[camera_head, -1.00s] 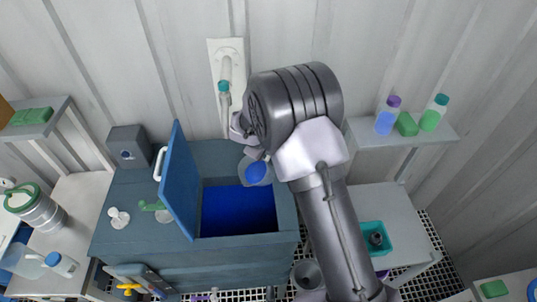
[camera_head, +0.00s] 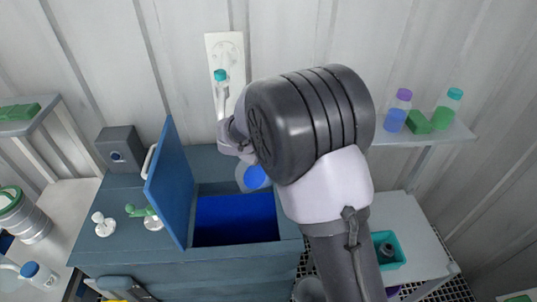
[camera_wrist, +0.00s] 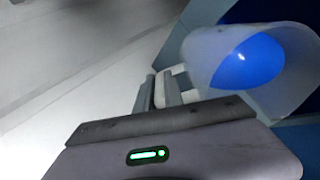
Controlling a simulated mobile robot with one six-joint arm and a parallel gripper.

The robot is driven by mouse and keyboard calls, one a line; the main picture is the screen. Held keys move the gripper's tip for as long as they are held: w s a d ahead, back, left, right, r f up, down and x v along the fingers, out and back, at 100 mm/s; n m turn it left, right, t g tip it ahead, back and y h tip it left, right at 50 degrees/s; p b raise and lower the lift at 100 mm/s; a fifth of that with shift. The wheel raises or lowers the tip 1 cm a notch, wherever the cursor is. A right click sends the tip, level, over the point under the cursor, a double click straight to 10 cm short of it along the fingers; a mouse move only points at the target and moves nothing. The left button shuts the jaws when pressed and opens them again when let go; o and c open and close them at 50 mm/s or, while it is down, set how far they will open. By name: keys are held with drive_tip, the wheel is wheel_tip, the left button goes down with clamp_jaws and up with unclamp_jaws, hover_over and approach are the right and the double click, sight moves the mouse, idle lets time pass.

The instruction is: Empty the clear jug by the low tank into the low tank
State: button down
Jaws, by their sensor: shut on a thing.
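The clear jug (camera_head: 243,174) shows beside my arm in the head view, at the back right edge of the low tank's opening. It has blue liquid inside. In the wrist view the jug (camera_wrist: 205,60) is a translucent cup with a blue oval of liquid. My gripper (camera_wrist: 168,88) is shut on the jug at its side; in the head view it is mostly hidden behind my wrist. The low tank (camera_head: 115,255) is a blue-grey box. Its lid (camera_head: 170,185) stands open at the left, and dark blue liquid (camera_head: 235,222) shows inside the opening.
A wall tap (camera_head: 221,80) with a teal cap is behind the tank. White and green fittings (camera_head: 103,224) and a grey box (camera_head: 121,148) stand on the tank top. A right shelf holds bottles (camera_head: 396,112); a teal tray (camera_head: 389,248) sits below.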

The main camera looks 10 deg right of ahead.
drive_tip(key=shift+s+a+t+b, duration=0.15)
drive_tip(key=shift+t+b, duration=0.35)
drive_tip(key=shift+b, duration=1.1)
drive_tip(key=shift+r+p, duration=0.2)
drive_tip(key=shift+p, duration=0.15)
drive_tip(key=shift+s+f+h+b, duration=0.15)
drive_tip(key=shift+h+b, duration=0.15)
drive_tip(key=shift+b, duration=0.7)
drive_tip(key=shift+n+t+b, duration=0.3)
drive_tip(key=shift+b, duration=0.65)
drive_tip(key=shift+s+a+r, duration=0.1)
drive_tip(key=shift+r, duration=0.2)
drive_tip(key=shift+s+f+t+h+b, duration=0.1)
drive_tip(key=shift+f+t+h+b, duration=0.15)
drive_tip(key=shift+b, duration=0.75)
drive_tip(key=shift+s+a+r+t+h+b, duration=0.1)
drive_tip(key=shift+s+a+t+h+b, duration=0.35)
drive_tip(key=shift+b, duration=2.4)
drive_tip(key=shift+d+r+b, duration=0.1)
drive_tip(key=shift+r+b, duration=0.05)
drive_tip(key=shift+b, duration=0.55)
